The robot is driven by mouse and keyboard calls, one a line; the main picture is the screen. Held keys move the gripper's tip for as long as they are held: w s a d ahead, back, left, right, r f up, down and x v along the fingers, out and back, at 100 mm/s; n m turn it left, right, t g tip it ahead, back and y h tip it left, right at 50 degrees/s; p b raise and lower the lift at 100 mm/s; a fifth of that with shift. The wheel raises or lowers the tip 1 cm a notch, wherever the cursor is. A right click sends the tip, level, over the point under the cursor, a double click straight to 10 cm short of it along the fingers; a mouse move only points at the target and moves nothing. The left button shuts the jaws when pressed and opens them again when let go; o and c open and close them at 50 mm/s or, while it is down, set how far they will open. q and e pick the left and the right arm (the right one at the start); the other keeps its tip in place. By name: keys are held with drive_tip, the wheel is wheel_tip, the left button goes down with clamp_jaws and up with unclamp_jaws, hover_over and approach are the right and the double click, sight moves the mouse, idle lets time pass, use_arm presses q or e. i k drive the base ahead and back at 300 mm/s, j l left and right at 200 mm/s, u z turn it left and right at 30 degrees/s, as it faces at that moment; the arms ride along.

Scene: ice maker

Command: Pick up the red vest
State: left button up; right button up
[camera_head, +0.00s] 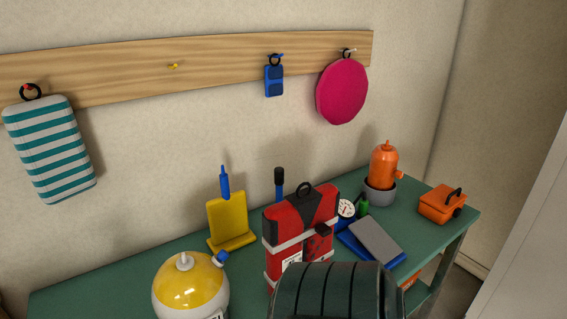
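The red vest (288,231) stands upright on the green table, near the middle of the head view. It is a boxy red piece with a dark V-shaped collar, pale bands, a small red pocket on its right side and a black loop on top. A dark ribbed object (330,292) in front hides its lower right part. Neither my left nor my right gripper shows in this view.
The green table (120,268) runs along the wall. A yellow-and-white round container (190,291) and a yellow stand (229,219) are left of the vest. A blue-grey slab (376,242), an orange bottle (383,166) and an orange box (440,205) are right. A wooden rail (120,77) holds hanging items.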

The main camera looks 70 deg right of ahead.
sight(289, 236)
drive_tip(key=k+l+z, duration=0.1)
drive_tip(key=z, duration=2.2)
drive_tip(key=l, duration=0.3)
